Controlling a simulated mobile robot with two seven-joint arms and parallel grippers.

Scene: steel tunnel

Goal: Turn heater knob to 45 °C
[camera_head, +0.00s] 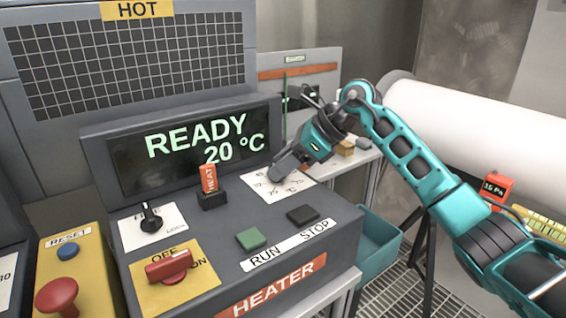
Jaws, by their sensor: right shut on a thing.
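The heater's dark display (195,146) reads "READY 20 °C" in green. My right arm comes in from the right, and its gripper (284,168) points down-left over the white dial plate (262,191) at the right of the sloped panel. The gripper is shut on the temperature knob at this plate. The jaws hide most of the knob, and I cannot read its pointer; the scale marks are partly visible but too small to read. My left gripper is not in view.
The heater panel also has a black knob (151,217), a red OFF/ON switch (169,265), a red HEAT tag (209,179), a green RUN button (251,239) and a dark STOP button (303,215). A red emergency button (57,296) is left. A white cylinder (470,120) lies behind my arm.

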